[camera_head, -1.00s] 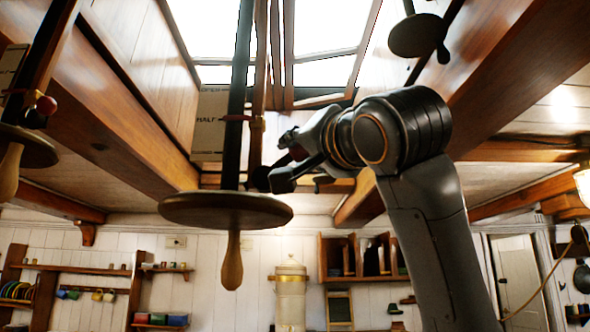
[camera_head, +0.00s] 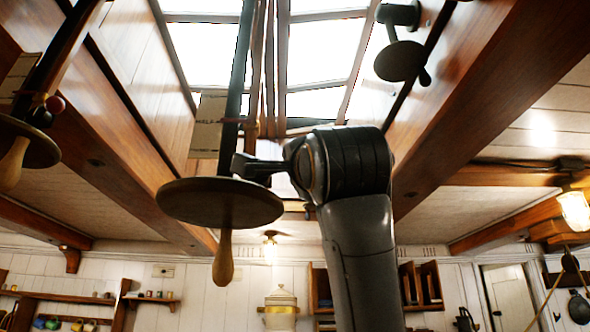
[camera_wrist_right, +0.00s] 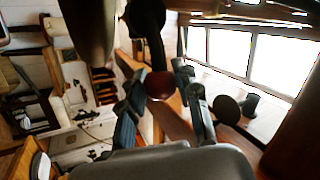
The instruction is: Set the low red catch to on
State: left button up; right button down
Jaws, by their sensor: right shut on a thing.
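The red catch shows as a dark red ball knob (camera_wrist_right: 159,86) between my right gripper's two fingers in the right wrist view. My right gripper (camera_wrist_right: 158,80) is shut on it. In the head view the right gripper (camera_head: 243,166) is beside the dark hanging pole (camera_head: 232,110), just above a round wooden disc (camera_head: 220,203) with a wooden handle below it. The knob is hidden there behind the gripper and pole. A pale card (camera_head: 207,122) with partly readable lettering is behind the pole. My left gripper is not in view.
A dark round disc (camera_head: 400,61) hangs at the upper right. Wooden beams (camera_head: 470,110) flank the bright skylight (camera_head: 320,50). Shelves line the far wall.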

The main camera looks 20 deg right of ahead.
jog(key=shift+f, duration=0.15)
jog(key=c, duration=0.9)
grip_release()
jog(key=shift+d, duration=0.1)
jog(key=shift+c, duration=0.2)
jog(key=shift+s, duration=0.1)
jog(key=v, duration=1.2)
